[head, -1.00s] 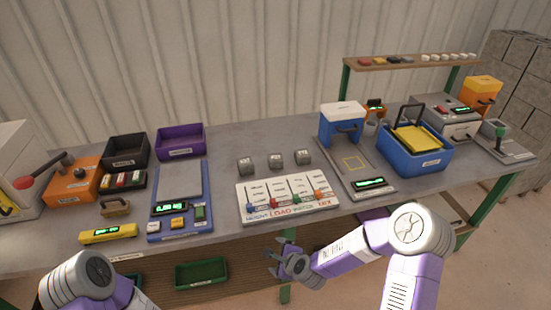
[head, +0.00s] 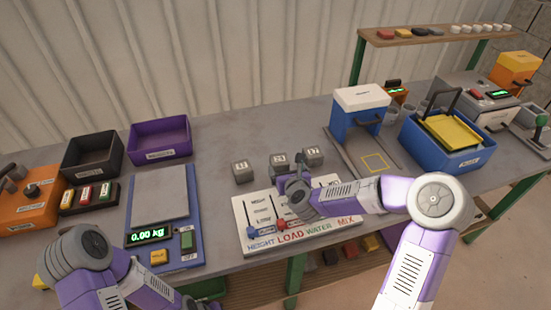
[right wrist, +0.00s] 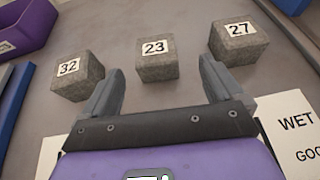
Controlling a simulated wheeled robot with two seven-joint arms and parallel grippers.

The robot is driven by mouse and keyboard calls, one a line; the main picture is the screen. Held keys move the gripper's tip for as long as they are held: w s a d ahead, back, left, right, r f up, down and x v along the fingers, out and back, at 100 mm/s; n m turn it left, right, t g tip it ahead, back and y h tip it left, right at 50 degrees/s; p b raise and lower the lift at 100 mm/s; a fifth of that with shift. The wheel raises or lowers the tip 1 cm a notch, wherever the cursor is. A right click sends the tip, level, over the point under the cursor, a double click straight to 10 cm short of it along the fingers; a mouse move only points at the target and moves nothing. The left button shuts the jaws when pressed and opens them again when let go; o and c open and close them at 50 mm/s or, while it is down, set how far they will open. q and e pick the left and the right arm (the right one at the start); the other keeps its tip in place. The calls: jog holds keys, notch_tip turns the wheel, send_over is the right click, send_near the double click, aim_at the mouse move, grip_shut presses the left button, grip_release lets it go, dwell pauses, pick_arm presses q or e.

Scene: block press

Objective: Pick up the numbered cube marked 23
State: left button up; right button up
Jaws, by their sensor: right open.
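Three grey cubes stand in a row on the grey table. The cube marked 23 (right wrist: 157,66) is the middle one in the right wrist view, and it also shows in the head view (head: 279,160). The cube marked 32 (right wrist: 78,78) is to its left and the cube marked 27 (right wrist: 236,45) to its right. My right gripper (right wrist: 161,88) is open and empty, its fingers pointing at the cube marked 23, which lies just beyond the fingertips. In the head view my right gripper (head: 285,180) covers part of the white panel. My left arm shows at lower left, its gripper not clearly seen.
The white panel (head: 246,212) with coloured sliders lies in front of the cubes. A blue scale (head: 140,205) reading 0.00 kg stands left, with a purple bin (head: 160,141) behind. A blue press (head: 357,115) stands right. The table behind the cubes is clear.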

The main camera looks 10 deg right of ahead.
aim_at(280, 161)
jog(key=x, duration=0.2)
jog(key=shift+w+f, duration=0.1)
jog(key=shift+w, duration=0.15)
jog(key=shift+a+b+x, duration=0.2)
jog(key=shift+b+x, duration=0.05)
jog(key=shift+x, duration=1.1)
jog(key=shift+a+b+x, duration=0.15)
jog(key=shift+b+x, duration=0.05)
jog(key=shift+x, duration=1.15)
jog(key=shift+w, duration=0.1)
jog(key=c, duration=1.3)
